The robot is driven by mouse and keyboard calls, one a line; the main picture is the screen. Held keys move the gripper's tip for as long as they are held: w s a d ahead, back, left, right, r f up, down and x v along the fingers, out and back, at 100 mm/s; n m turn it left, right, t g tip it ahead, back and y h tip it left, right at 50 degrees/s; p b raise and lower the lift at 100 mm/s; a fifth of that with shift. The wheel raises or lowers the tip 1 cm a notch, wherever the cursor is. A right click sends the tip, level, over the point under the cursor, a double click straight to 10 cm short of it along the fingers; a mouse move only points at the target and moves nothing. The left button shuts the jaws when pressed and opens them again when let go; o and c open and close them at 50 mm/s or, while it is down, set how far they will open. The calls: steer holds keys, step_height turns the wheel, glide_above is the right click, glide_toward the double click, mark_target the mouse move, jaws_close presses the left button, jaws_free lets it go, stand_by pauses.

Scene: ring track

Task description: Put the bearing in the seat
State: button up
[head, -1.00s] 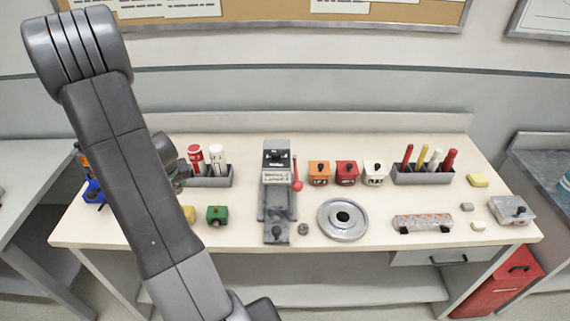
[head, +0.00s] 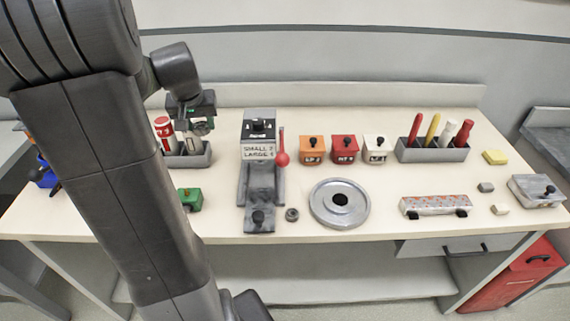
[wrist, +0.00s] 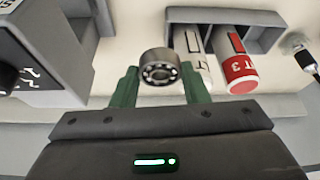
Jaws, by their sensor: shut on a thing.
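My gripper (head: 199,122) is above the left part of the bench in the head view, partly hidden by my arm. In the wrist view its two green fingers (wrist: 158,84) are shut on a small steel ball bearing (wrist: 160,68), held at the fingertips, its face with the balls visible. A grey round flange with a dark central hole (head: 322,212) lies flat on the bench, right of my gripper; it looks like the seat. A grey press-like fixture (head: 259,180) with a red-knobbed lever and a small/large label stands between them. A small grey ring (head: 292,214) lies beside the fixture.
A grey holder (head: 200,158) with red and white tubes stands close to my gripper. A green box (head: 189,197) sits nearer the front. Orange (head: 312,150), red (head: 344,150) and white (head: 377,151) boxes stand behind the flange. A pen tray (head: 432,152) is farther right.

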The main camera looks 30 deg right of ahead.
step_height(320, 180, up, 2)
steer(key=s+d+r, duration=0.1)
steer(key=s+d, duration=0.1)
steer(key=d, duration=0.1)
steer(key=m+b, duration=0.1)
steer(key=b, duration=0.1)
glide_toward(226, 171)
steer(key=x, duration=0.6)
steer(key=shift+w, duration=0.1)
steer(key=shift+f, duration=0.2)
steer(key=o, duration=0.8)
steer(key=shift+r, duration=0.1)
